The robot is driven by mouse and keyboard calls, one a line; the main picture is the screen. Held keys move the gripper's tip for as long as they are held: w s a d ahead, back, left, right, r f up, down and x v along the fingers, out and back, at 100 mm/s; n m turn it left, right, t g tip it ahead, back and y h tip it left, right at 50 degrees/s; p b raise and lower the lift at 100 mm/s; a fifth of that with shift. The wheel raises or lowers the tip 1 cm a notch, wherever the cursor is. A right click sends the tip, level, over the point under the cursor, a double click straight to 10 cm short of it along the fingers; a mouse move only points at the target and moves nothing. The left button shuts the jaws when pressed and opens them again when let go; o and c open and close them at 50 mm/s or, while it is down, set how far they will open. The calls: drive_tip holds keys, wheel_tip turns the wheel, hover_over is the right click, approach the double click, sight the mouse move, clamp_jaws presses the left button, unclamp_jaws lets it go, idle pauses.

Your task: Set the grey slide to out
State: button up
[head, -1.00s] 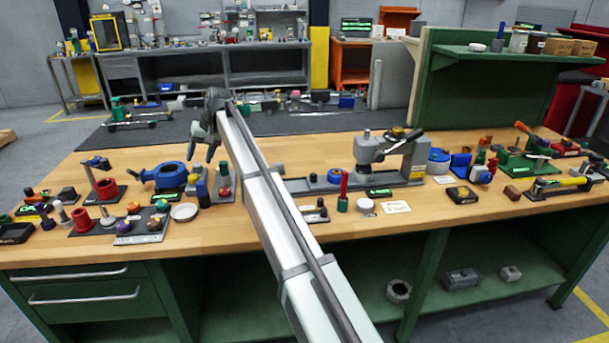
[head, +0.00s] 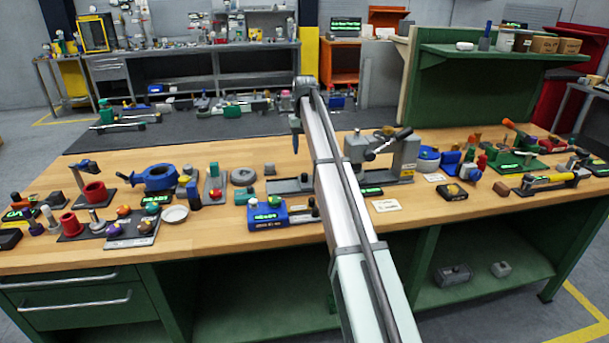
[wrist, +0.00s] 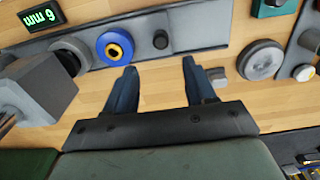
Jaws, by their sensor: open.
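A long grey rail plate (head: 288,186) lies flat at mid-bench and runs under the grey clamp-like machine. It also crosses the top of the wrist view (wrist: 203,27). On it stand a short black knob (wrist: 160,39), a blue disc with a yellow ring (wrist: 115,46) and a round grey part (wrist: 72,56). I cannot tell for sure which of these is the grey slide. My gripper (wrist: 159,65) is open and empty, with the black knob just beyond the gap between its fingertips. In the head view my gripper (head: 295,143) hangs above the rail; my arm hides part of it.
The grey machine (head: 385,155) stands right of my arm. A blue box with a display (head: 266,213) lies in front of the rail. A grey ring (head: 243,177) and small block (head: 269,169) stand left of it.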

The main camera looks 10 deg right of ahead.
sight(304, 173)
wheel_tip(304, 173, down, 11)
drive_tip(key=shift+f, duration=0.2)
idle(0.3)
drive_tip(key=shift+c, duration=0.2)
clamp_jaws()
idle(0.4)
